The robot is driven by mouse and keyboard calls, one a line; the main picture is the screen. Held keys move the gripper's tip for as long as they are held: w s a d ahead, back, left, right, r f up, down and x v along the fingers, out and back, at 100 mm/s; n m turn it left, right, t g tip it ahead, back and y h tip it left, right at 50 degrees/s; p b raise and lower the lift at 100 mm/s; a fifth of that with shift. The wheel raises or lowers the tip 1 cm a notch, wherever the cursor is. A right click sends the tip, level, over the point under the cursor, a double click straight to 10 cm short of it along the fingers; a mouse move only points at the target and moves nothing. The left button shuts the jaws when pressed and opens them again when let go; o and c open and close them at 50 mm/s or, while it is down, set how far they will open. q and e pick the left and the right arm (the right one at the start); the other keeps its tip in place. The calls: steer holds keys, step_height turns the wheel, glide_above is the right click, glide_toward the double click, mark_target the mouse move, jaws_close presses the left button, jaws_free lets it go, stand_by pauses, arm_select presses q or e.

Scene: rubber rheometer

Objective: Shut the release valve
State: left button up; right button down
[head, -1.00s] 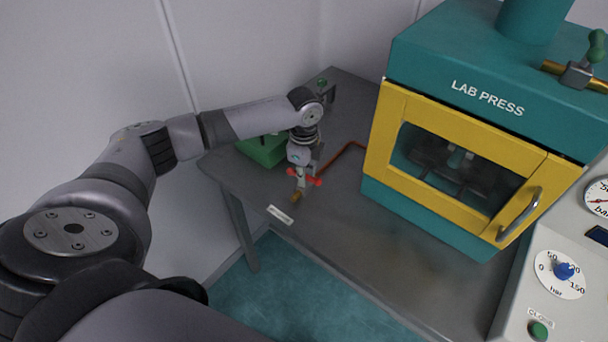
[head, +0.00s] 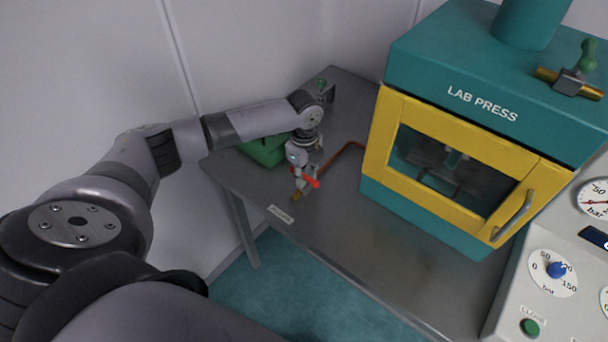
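The release valve shows as a red handle (head: 312,183) on a small brass-coloured body (head: 296,195) near the front left edge of the grey table. A copper pipe (head: 345,152) bends away behind it towards the press. My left gripper (head: 304,174) points down over the valve, with its fingers at the red handle. The fingers partly hide the handle, and they are too small to tell whether they grip it or how far apart they are. The valve's exact handle angle is unclear. My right gripper is out of view.
The teal lab press with its closed yellow door (head: 455,165) stands right of the valve. A green-handled brass valve (head: 572,80) is on top of it. A green block (head: 264,150) sits behind my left wrist. A white label (head: 280,214) lies on the table's front edge. A control panel (head: 560,304) is at right.

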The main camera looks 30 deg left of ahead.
mark_target(304, 175)
arm_select(q)
steer(key=shift+o, duration=0.8)
step_height(304, 175, up, 12)
stand_by(0.4)
